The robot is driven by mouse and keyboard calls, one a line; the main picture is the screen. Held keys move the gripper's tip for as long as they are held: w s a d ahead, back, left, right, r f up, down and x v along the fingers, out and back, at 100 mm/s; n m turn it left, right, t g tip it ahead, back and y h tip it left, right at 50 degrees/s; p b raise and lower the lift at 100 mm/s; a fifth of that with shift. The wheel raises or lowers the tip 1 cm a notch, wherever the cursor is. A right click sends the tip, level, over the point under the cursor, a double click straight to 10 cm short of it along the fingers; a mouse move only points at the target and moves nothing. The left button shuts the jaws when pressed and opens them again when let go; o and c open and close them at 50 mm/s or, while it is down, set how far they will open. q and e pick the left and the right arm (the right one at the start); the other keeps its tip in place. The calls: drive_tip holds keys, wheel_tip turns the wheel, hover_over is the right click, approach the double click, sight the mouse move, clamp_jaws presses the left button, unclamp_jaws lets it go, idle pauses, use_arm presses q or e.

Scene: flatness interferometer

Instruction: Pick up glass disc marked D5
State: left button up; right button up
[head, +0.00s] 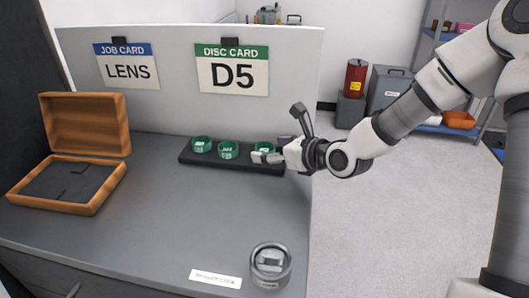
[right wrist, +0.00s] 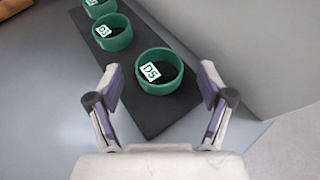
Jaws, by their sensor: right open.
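A black rack (head: 232,163) on the grey bench holds three green round holders in a row, each with a small white label. In the head view the rightmost green holder (head: 264,148) is partly covered by my right gripper (head: 283,136). In the right wrist view this end holder (right wrist: 160,74) has a dark disc inside, with a label that seems to read D5 upside down. My right gripper (right wrist: 160,88) is open, its fingers apart on either side of that holder, gripping nothing. My left gripper is not in view.
A panel behind the rack carries a LENS job card (head: 128,67) and a D5 disc card (head: 232,70). An open wooden case (head: 75,185) stands at left. A round metal-and-glass piece (head: 270,265) and a white label strip (head: 215,279) lie at the front. The bench middle is clear.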

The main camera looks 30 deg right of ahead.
drive_tip(key=shift+w+a+f, duration=0.15)
drive_tip(key=shift+w+a, duration=0.05)
drive_tip(key=shift+w, duration=0.2)
drive_tip(key=shift+s, duration=0.1)
drive_tip(key=c, duration=1.2)
drive_tip(key=shift+d, duration=0.1)
drive_tip(key=shift+c, duration=0.2)
